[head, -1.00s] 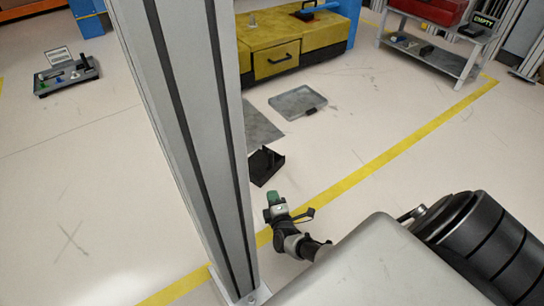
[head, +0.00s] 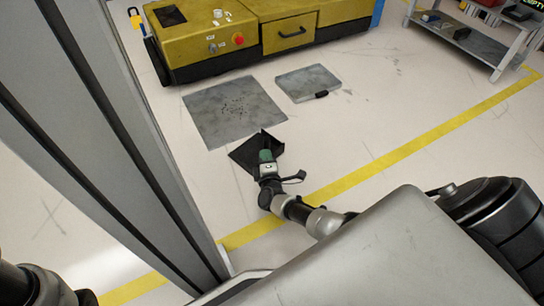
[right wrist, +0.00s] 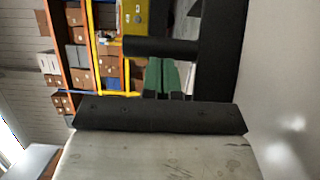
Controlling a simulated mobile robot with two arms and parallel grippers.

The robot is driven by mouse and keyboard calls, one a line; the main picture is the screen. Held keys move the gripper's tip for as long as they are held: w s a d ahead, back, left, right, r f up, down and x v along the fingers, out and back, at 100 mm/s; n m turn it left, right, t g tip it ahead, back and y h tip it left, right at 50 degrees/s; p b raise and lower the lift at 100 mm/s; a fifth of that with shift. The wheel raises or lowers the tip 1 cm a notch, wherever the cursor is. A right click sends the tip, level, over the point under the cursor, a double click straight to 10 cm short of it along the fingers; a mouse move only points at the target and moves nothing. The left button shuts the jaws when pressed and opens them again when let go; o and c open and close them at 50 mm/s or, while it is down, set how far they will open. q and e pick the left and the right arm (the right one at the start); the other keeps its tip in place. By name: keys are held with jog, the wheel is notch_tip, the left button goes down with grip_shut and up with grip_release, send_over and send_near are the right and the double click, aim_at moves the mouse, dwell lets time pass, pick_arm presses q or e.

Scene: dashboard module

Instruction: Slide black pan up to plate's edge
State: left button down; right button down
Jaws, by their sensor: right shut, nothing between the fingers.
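The black pan (head: 243,155) lies on the floor, with a raised wall on its right side. The grey speckled plate (head: 215,115) lies flat just beyond it. The pan's far corner appears to meet the plate's near edge, with a narrow gap at its left corner. My right gripper (head: 265,156) is shut and empty, its green fingertips over the pan's near part; contact is unclear. In the right wrist view, the green fingers (right wrist: 160,76) show among black parts, probably the pan. My left gripper is out of view.
A grey tray (head: 308,82) with a small black piece at its edge lies right of the plate. A yellow machine (head: 220,45) stands behind. My column blocks the left. Open floor and a yellow line (head: 400,152) lie right.

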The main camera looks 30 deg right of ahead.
jog(key=shift+w+d, duration=0.1)
jog(key=shift+d, duration=0.05)
jog(key=shift+d+r, duration=0.1)
jog(key=shift+w+d+r+p, duration=0.2)
jog(key=shift+d+p, duration=0.1)
jog(key=shift+d, duration=0.2)
jog(key=shift+w+d+r+p, duration=0.2)
jog(key=shift+d+p, duration=0.1)
jog(key=shift+d, duration=0.15)
jog(key=shift+d+f, duration=0.1)
jog(key=shift+d, duration=0.4)
jog(key=shift+w, duration=0.15)
